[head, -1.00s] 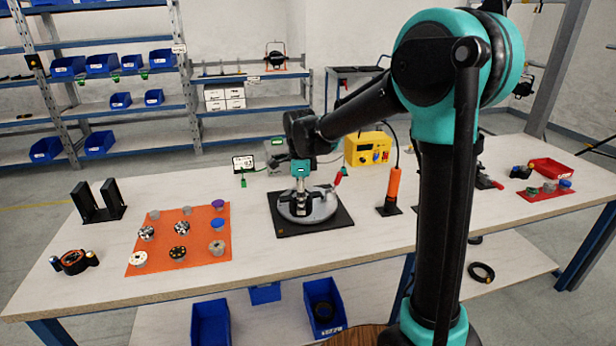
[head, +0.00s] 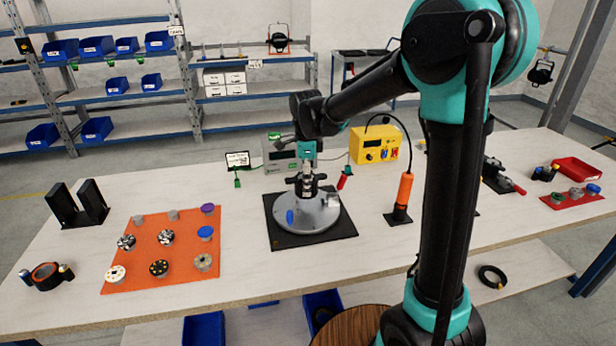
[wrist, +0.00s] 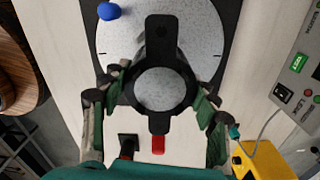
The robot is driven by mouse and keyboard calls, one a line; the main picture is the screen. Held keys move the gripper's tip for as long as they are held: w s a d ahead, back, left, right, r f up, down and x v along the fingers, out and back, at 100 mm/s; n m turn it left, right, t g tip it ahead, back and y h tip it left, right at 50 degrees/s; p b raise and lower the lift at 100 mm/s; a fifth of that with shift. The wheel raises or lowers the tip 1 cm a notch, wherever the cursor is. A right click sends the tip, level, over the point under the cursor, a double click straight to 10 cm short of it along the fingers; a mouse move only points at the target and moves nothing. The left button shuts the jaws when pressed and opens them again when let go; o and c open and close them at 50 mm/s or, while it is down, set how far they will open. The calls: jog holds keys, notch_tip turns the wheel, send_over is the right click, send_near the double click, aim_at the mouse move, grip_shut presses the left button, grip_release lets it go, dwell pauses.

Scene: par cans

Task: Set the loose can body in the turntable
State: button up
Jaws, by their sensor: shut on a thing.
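The turntable (head: 325,219) is a round grey disc on a black square base (head: 285,238) in the middle of the bench, with a blue knob (head: 290,216) on its left side. My gripper (head: 307,187) is over the disc, pointing down. In the wrist view its two fingers close from both sides (wrist: 157,90) on the can body (wrist: 160,88), a round piece with a grey face inside a black ring with two tabs. The can body appears over the turntable; I cannot tell whether it touches. Its underside is hidden.
An orange mat (head: 140,270) with several small parts lies left of the turntable. A black upright holder (head: 78,205) stands at far left. An orange tool (head: 404,190) on a stand, a red-handled piece (head: 345,177) and a yellow box (head: 374,146) stand to the right and behind.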

jog(key=shift+f, duration=2.75)
jog(key=shift+f, duration=0.1)
jog(key=o, duration=1.2)
jog(key=shift+o, duration=0.2)
jog(key=o, duration=0.6)
jog(key=shift+c, duration=0.2)
notch_tip(320, 180, up, 12)
